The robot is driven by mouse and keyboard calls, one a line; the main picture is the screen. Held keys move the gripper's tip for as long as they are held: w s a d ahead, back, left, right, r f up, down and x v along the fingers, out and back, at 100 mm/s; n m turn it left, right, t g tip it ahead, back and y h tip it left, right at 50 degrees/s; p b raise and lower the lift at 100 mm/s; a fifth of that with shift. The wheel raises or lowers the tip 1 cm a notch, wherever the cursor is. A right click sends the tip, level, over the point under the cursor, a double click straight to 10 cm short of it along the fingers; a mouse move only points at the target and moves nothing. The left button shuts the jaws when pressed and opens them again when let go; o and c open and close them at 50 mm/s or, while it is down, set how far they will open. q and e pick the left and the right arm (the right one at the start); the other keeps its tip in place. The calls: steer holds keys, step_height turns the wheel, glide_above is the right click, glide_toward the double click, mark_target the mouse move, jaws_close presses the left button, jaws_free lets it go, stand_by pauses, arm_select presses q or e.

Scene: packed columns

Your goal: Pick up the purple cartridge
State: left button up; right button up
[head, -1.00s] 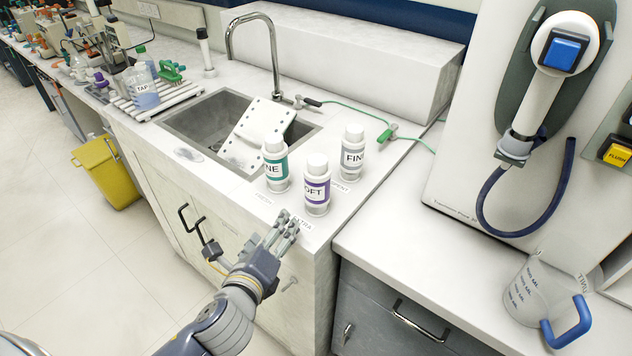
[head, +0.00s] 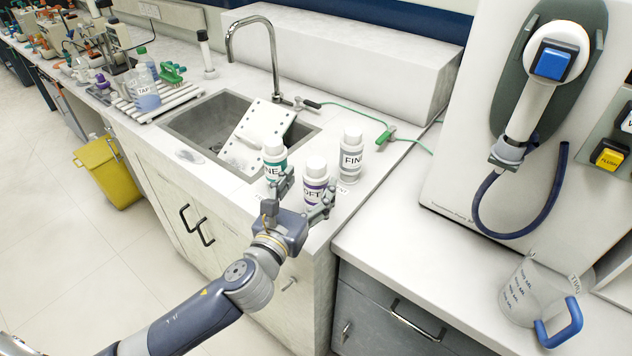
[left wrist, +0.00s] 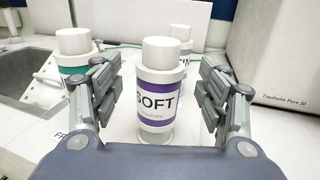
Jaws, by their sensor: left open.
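The purple cartridge (head: 315,182) is a white-capped cylinder with a purple-banded label reading "SOFT". It stands upright on the white counter, right of the sink. It also shows in the middle of the left wrist view (left wrist: 159,95). My left gripper (head: 304,190) is open, with one finger on each side of the purple cartridge; in the left wrist view (left wrist: 160,95) gaps show between it and both fingers. In the head view the gripper hides the cartridge's lower part. My right gripper is not in view.
A green-labelled cartridge (head: 274,158) stands close on the left, near my left finger. A grey-labelled one (head: 351,156) stands behind right. The sink (head: 205,122) holds a white perforated plate (head: 262,128). A clear jug (head: 527,290) stands on the right counter (head: 400,215).

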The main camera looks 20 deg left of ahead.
mark_target(312, 177)
arm_select(q)
steer(key=w, duration=0.2)
steer(key=w+p, duration=0.1)
steer(key=w, duration=0.1)
steer(key=shift+d+r, duration=0.15)
steer(key=shift+r, duration=0.2)
steer(key=shift+w+f, duration=0.1)
steer(key=shift+w, duration=0.2)
steer(key=shift+s, duration=0.1)
steer(key=shift+c, duration=0.3)
steer(key=c, duration=1.2)
steer(key=shift+c, duration=0.3)
